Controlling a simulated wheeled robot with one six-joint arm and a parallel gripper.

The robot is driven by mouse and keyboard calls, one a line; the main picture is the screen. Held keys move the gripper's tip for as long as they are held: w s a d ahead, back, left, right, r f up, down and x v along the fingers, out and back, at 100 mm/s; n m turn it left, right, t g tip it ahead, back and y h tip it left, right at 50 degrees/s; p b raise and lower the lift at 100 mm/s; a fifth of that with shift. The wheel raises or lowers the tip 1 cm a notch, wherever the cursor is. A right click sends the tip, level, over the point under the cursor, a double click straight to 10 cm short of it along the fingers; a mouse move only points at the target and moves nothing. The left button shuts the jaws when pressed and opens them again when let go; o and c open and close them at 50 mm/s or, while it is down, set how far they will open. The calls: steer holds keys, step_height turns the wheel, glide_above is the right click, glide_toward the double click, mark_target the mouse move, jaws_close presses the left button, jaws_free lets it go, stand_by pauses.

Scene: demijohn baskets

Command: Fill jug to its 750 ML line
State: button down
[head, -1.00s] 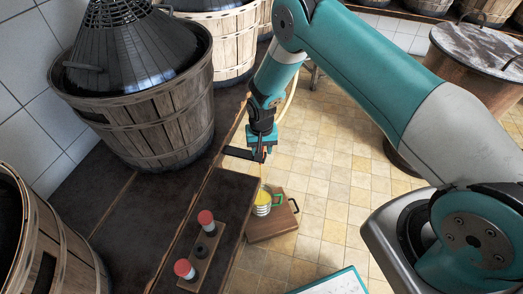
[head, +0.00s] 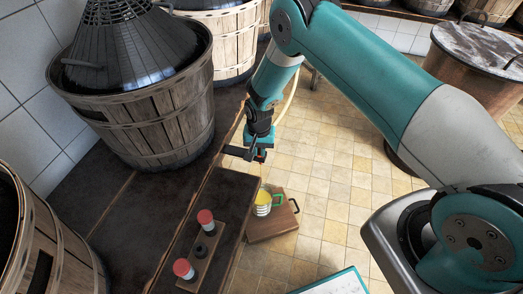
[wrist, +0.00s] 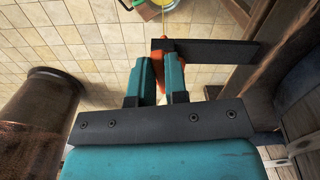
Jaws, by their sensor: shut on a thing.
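The jug (head: 263,206) is clear with a green handle (head: 279,200) and holds yellow liquid. It stands upright on a brown wooden board on the floor, and part of it shows at the top of the wrist view (wrist: 152,10). Its marks are too small to read. My gripper (head: 258,152) is above the jug and shut on an orange-red handle (wrist: 160,58), seen between the fingers in the wrist view (wrist: 160,82). A dark bar (wrist: 210,52) lies beside the handle. A thin yellow line, apparently a stream, runs from near the handle toward the jug in the wrist view.
The wooden board (head: 270,232) lies beside a dark bench (head: 232,190). A rack (head: 203,262) with red-capped pieces stands on the bench. A basketed demijohn (head: 150,130) stands behind. A round barrel table (head: 480,50) is at the far right. Tiled floor lies open right of the jug.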

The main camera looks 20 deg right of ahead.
steer(key=shift+w+a+m, duration=0.1)
steer(key=shift+a+m, duration=0.1)
steer(key=shift+m, duration=0.4)
steer(key=shift+w+a+m, duration=0.1)
steer(key=shift+a+m, duration=0.05)
steer(key=shift+m, duration=0.45)
steer(key=c, duration=1.1)
jaws_free()
step_height(320, 180, up, 18)
steer(key=shift+f+p, duration=0.25)
steer(key=shift+p, duration=0.05)
